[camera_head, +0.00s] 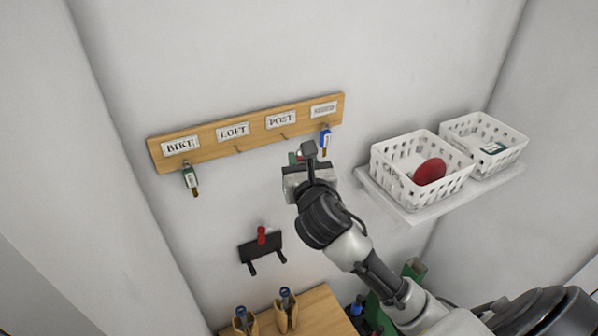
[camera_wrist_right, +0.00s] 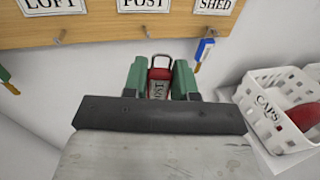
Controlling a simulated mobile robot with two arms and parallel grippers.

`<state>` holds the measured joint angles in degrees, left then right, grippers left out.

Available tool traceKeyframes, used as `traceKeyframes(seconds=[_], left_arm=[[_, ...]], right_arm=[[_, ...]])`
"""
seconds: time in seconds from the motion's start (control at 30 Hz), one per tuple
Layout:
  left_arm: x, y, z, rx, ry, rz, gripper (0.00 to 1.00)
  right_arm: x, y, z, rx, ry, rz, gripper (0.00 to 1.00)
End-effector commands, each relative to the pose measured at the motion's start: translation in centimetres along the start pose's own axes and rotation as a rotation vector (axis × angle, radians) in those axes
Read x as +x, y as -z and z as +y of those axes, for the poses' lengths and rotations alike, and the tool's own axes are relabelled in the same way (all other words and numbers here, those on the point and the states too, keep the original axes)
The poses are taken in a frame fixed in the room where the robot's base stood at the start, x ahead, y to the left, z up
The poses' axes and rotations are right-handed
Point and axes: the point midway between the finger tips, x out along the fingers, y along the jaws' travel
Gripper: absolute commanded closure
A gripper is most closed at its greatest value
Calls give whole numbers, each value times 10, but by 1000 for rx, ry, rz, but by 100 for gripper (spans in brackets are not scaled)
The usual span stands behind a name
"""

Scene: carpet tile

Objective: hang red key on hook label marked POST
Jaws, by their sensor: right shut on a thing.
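A wooden hook board (camera_head: 252,128) hangs on the wall with labels BIKE, LOFT, POST and SHED. The POST label (camera_head: 281,119) has a bare hook (camera_head: 284,136) below it; this hook also shows in the right wrist view (camera_wrist_right: 147,32). My right gripper (camera_head: 299,156) is in front of the wall below the POST hook. In the right wrist view its green fingers (camera_wrist_right: 159,80) are shut on the red key (camera_wrist_right: 159,74), whose metal loop points up toward the board. The loop is apart from the hook. My left gripper is not in view.
A key with a green tag (camera_head: 190,179) hangs under BIKE and a blue key (camera_head: 325,138) under SHED. White baskets (camera_head: 405,146) stand on a shelf (camera_head: 408,209) at right. A black wall holder (camera_head: 262,252) with a red item is below. Wall around the LOFT hook is clear.

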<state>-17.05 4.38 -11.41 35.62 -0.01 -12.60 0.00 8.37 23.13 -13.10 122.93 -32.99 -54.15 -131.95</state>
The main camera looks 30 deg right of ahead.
Motion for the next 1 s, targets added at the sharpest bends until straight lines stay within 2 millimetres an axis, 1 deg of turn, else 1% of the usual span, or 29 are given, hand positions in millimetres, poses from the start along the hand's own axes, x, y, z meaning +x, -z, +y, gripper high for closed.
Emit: traceKeyframes(seconds=[0.3, 0.7, 1.0], left_arm=[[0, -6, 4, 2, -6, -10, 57], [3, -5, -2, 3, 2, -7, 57], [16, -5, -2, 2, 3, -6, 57]], right_arm=[[16, 2, 5, 2, 0, -1, 96], [40, 4, 11, 1, -1, -2, 96], [57, 8, 16, 2, -2, -2, 96]])
